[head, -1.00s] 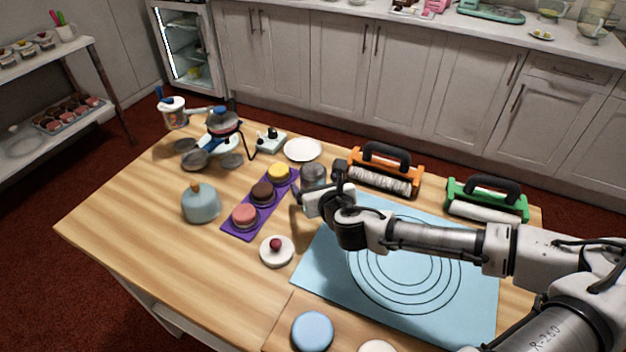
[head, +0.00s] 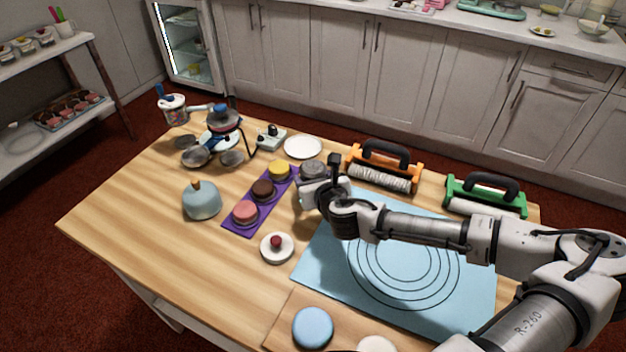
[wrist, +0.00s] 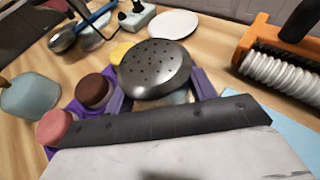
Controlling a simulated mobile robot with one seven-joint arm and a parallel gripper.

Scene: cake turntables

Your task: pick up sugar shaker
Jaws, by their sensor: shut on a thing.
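The sugar shaker (head: 312,168) has a dark grey domed metal lid. In the head view it stands upright on the wooden table, mostly hidden behind my gripper (head: 311,184). In the wrist view the perforated lid of the shaker (wrist: 155,69) shows large from above, and its body is mostly hidden below the lid. My gripper is shut on the shaker, with a finger showing beside the lid at the right. I cannot tell whether the shaker's base touches the table.
A purple tray (head: 238,231) with pink, brown and yellow cakes lies left of the shaker. A white plate (head: 303,147) is behind it. An orange-framed roller (head: 384,165) stands to the right, and a blue mat (head: 330,270) lies in front.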

